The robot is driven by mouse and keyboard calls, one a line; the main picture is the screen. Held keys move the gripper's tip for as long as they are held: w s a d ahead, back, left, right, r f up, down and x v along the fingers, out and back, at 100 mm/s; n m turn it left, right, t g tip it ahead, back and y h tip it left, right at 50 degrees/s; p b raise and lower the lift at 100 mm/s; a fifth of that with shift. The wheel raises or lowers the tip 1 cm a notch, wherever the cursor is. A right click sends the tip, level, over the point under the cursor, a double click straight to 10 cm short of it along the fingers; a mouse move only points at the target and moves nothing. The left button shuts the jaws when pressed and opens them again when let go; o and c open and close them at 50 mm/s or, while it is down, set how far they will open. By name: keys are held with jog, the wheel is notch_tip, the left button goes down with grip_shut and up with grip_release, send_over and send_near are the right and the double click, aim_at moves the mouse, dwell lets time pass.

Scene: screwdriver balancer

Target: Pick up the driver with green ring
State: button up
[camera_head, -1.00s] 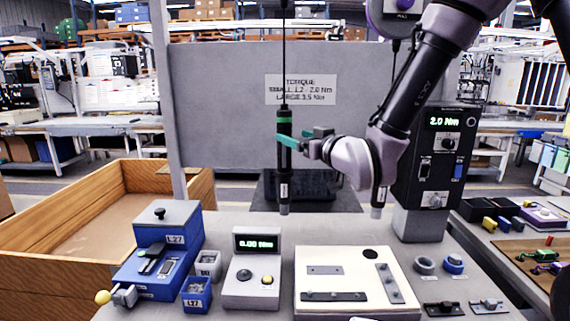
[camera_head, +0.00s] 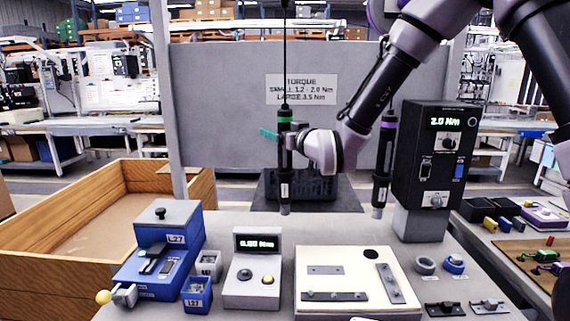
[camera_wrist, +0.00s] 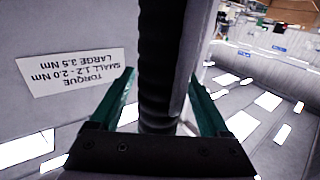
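The driver with the green ring (camera_head: 285,187) hangs upright from a black cable, left of centre in the head view. Its green ring (camera_head: 285,119) shows near its top. My gripper (camera_head: 283,136) is at the driver's upper body, just below the ring. One green finger sticks out left past the driver. In the wrist view, the dark driver shaft (camera_wrist: 161,60) stands between the two green fingers of my gripper (camera_wrist: 163,95). The fingers look open around it, with narrow gaps; contact is not clear.
A second driver with a purple ring (camera_head: 384,160) hangs to the right, beside the black torque controller (camera_head: 436,150). Below are a grey display box (camera_head: 252,285), a cream plate (camera_head: 340,258) and a blue L27 feeder (camera_head: 165,245). A grey panel (camera_head: 220,100) stands behind.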

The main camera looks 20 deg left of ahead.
grip_shut()
jog(key=shift+r, duration=0.1)
dwell(1.1)
